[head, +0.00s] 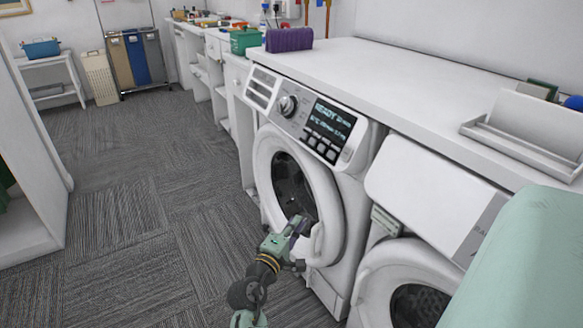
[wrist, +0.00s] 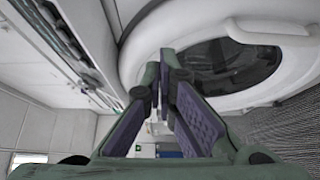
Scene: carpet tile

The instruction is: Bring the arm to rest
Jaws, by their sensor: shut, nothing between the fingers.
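My gripper (head: 297,226) is in front of the round door of the front-loading washing machine (head: 355,185), near the door's lower edge in the head view. In the wrist view my gripper (wrist: 172,62) shows its two purple-padded fingers with the tips together and nothing between them. The washing machine door (wrist: 150,50) fills the upper right there, with its handle (wrist: 265,30) close by. The door looks closed or nearly closed; I cannot tell which. In the head view the arm reaches up from the bottom edge, and I cannot tell whether the gripper touches the door.
A second white machine (head: 430,200) stands to the right. A white countertop (head: 410,75) runs above both, with a purple item (head: 289,39) and a white tray (head: 530,125) on it. A white shelf unit (head: 25,150) stands at left. The carpet between (head: 130,190) is clear.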

